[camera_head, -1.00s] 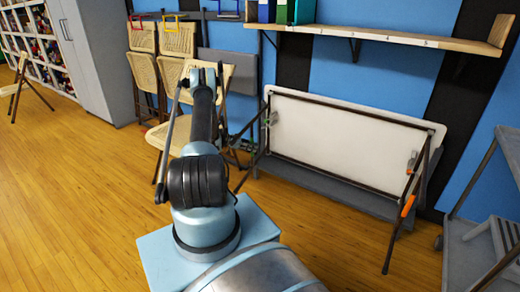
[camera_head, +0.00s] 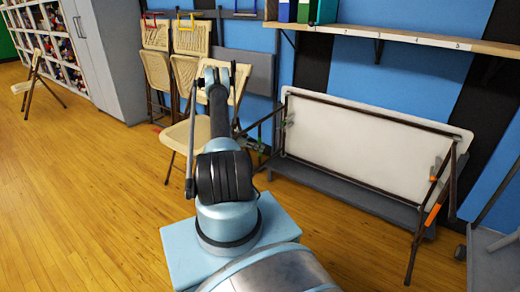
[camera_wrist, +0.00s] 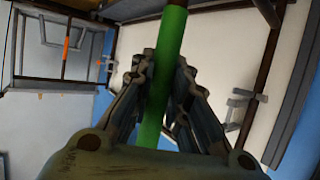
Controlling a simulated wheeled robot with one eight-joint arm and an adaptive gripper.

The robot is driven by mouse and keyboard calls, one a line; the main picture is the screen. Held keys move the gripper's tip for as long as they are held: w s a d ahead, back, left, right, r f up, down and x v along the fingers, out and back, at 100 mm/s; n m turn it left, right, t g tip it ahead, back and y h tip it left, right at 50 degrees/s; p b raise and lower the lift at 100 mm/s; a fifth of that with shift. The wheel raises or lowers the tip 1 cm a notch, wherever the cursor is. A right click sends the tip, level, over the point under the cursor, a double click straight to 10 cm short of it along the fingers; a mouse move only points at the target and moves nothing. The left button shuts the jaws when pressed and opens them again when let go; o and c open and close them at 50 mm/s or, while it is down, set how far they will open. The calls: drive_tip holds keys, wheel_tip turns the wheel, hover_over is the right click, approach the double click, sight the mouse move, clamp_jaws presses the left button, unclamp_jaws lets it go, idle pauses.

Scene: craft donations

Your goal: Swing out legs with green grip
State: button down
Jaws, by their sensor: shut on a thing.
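A folding table (camera_head: 365,145) stands on its long edge against the blue wall, its pale underside facing me. My gripper (camera_wrist: 160,78) is shut around a green grip (camera_wrist: 169,40) in the wrist view. The green grip is a bar on the leg frame at the table's left end, mostly hidden behind my arm in the head view. The leg pair with the orange grip (camera_head: 433,214) stands out from the table's right end. It also shows at the upper left of the wrist view. How far the green-grip legs stand out is hard to tell.
Folding chairs (camera_head: 190,75) hang and stand left of the table. A shelf (camera_head: 400,36) with binders runs above it. A grey cart (camera_head: 495,265) stands at the lower right. A grey cabinet (camera_head: 112,60) is at the left.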

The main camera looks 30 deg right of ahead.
drive_tip(key=c, duration=1.5)
unclamp_jaws()
drive_tip(key=shift+w+a, duration=0.15)
drive_tip(key=shift+c, duration=0.2)
drive_tip(key=shift+r, duration=0.1)
drive_tip(key=v, duration=0.7)
drive_tip(key=shift+a, duration=0.25)
drive_tip(key=shift+w, duration=0.1)
